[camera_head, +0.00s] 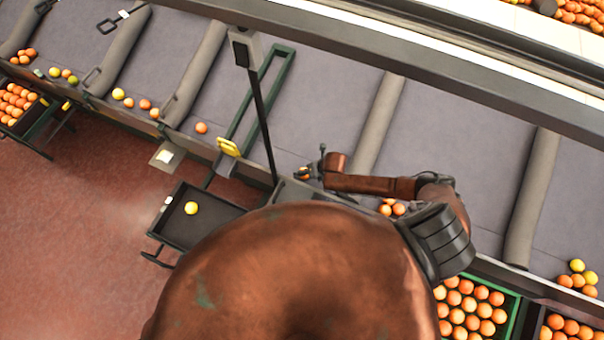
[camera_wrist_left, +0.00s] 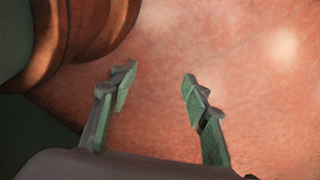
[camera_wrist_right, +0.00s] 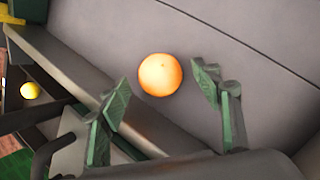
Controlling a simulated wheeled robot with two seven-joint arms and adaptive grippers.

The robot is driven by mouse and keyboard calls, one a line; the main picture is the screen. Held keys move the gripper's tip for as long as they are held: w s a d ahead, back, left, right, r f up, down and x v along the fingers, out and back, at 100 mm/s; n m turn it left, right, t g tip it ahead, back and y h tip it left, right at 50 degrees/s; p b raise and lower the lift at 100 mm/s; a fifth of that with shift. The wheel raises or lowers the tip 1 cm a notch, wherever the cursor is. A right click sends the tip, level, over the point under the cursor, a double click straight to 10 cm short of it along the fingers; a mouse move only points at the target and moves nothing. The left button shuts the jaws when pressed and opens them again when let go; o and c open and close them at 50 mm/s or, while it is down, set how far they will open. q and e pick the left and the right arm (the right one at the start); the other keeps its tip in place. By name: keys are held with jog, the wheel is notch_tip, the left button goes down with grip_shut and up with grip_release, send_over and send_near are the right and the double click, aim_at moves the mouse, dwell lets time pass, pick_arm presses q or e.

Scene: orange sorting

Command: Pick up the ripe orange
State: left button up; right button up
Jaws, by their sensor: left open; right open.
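A ripe orange (camera_wrist_right: 160,75) lies on the grey sloping surface in the right wrist view. It shows between and beyond the fingertips of my right gripper (camera_head: 309,171), which is open and empty. In the head view the orange (camera_head: 304,173) is a small patch at that gripper, mostly hidden by it. My left gripper (camera_wrist_left: 158,78) is open and empty above a reddish surface in the left wrist view. It is not visible in the head view.
A dark tray (camera_head: 222,229) holds a yellow fruit (camera_head: 191,208) at left. Another orange (camera_head: 201,128) lies farther left along the grey lanes. Grey padded dividers (camera_head: 380,118) separate the lanes. A green-rimmed crate (camera_head: 513,322) of oranges stands at lower right. A dark post (camera_head: 262,120) rises left of my right gripper.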

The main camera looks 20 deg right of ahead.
jog(key=shift+w+a+f, duration=0.1)
jog(key=shift+w+f, duration=0.1)
jog(key=shift+f, duration=0.3)
pick_arm(q)
jog(key=shift+s, duration=0.95)
jog(key=shift+w, duration=0.1)
pick_arm(e)
jog(key=shift+c, duration=0.4)
jog(key=c, duration=1.2)
pick_arm(q)
jog(key=shift+w, duration=0.5)
jog(key=shift+s+f, duration=0.1)
jog(key=shift+s, duration=0.05)
pick_arm(e)
jog(key=shift+r, duration=0.2)
